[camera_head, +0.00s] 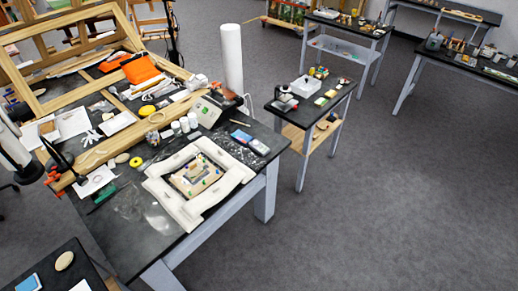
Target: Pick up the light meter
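My gripper is not in view. Nothing covers the device.
A white padded frame (236,181) around a fragment lies in front of the device. A pale boxy instrument (208,107), white jars (184,123) and a tall white roll (231,60) stand behind. A small side table (311,100) is at right. Floor (400,200) is open at right.

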